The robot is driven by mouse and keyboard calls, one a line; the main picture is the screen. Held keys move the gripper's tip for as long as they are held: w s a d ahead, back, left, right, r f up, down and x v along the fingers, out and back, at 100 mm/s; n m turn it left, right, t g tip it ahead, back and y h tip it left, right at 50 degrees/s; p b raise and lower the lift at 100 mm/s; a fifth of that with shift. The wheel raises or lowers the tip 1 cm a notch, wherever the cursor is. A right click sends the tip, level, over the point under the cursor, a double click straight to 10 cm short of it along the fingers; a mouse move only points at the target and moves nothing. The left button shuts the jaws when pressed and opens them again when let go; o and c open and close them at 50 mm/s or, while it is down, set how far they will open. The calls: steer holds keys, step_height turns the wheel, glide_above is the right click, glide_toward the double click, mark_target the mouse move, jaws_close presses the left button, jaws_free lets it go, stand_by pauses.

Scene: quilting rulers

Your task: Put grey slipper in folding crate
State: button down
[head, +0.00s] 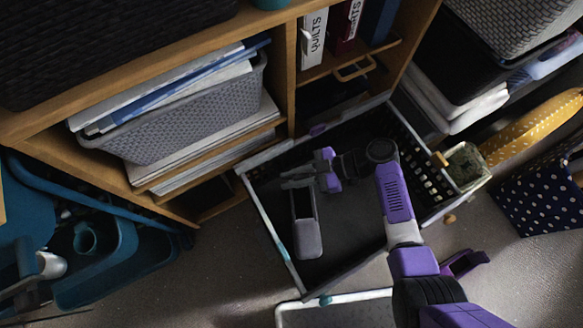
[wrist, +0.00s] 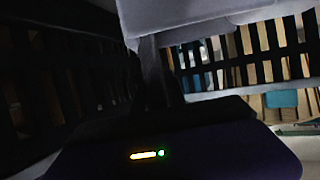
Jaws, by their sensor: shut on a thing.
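The grey slipper (head: 308,238) hangs from my gripper (head: 292,179) in the head view, over the dark inside of the folding crate. My gripper is shut on the slipper's upper end. In the wrist view my fingers (wrist: 160,75) meet a pale grey part of the slipper (wrist: 195,18) at the top. The folding crate (head: 350,235) stands open on the floor, with a light rim and dark slatted walls. Slatted walls show on both sides in the wrist view. I cannot tell whether the slipper touches the crate floor.
A wooden shelf (head: 292,75) with a grey basket (head: 205,110) stands behind the crate. A purple object (head: 465,262) lies on the floor to the right. A small greenish container (head: 466,165) stands by the crate's right corner. Teal tubs (head: 110,260) are at left.

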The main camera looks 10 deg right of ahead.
steer(key=shift+f, duration=1.2)
steer(key=shift+b, duration=0.35)
steer(key=c, duration=1.4)
jaws_free()
steer(key=shift+f, duration=0.1)
steer(key=shift+o, duration=0.2)
steer(key=shift+r, duration=0.2)
steer(key=p+v, duration=0.2)
steer(key=v, duration=1)
